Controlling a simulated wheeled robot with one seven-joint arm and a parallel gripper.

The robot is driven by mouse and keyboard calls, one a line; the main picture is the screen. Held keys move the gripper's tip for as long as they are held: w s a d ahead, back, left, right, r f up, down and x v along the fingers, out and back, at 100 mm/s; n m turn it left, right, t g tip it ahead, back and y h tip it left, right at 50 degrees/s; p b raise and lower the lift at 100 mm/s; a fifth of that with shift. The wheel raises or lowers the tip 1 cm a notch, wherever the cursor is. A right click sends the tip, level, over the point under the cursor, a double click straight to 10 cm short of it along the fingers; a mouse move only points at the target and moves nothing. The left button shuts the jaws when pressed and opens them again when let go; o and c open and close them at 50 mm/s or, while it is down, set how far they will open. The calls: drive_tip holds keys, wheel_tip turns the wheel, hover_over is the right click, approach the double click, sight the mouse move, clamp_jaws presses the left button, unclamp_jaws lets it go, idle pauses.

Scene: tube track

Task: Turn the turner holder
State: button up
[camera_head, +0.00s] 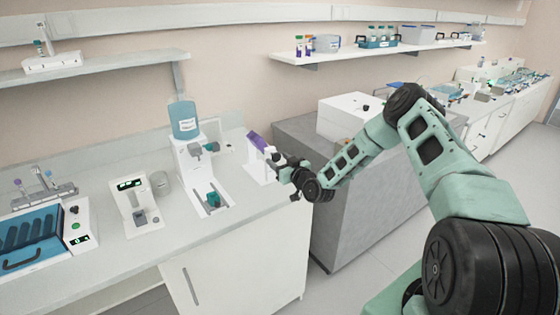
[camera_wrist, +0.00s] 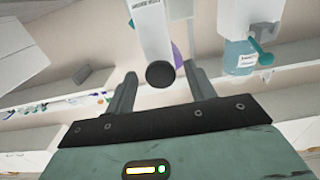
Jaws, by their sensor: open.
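The turner holder appears to be the white stand (camera_head: 258,170) with a slanted purple tube (camera_head: 257,141) at the right end of the counter. In the wrist view its white body (camera_wrist: 152,30) is at top centre, with a round black knob (camera_wrist: 160,74) facing me and a bit of purple behind. My gripper (camera_head: 279,160) is at the stand's right side; it also shows in the wrist view (camera_wrist: 160,72). Its fingers are apart, one on either side of the knob, with visible gaps. In the head view my gripper and wrist hide the knob.
A white dispenser with a blue bottle (camera_head: 184,120) stands left of the holder. Further left are a small white device with a display (camera_head: 136,205) and a blue rack unit (camera_head: 30,240). A grey cabinet (camera_head: 370,200) with a white box stands right. A shelf (camera_head: 375,50) hangs above.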

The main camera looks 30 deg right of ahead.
drive_tip(key=c, duration=1)
drive_tip(key=shift+o, duration=0.2)
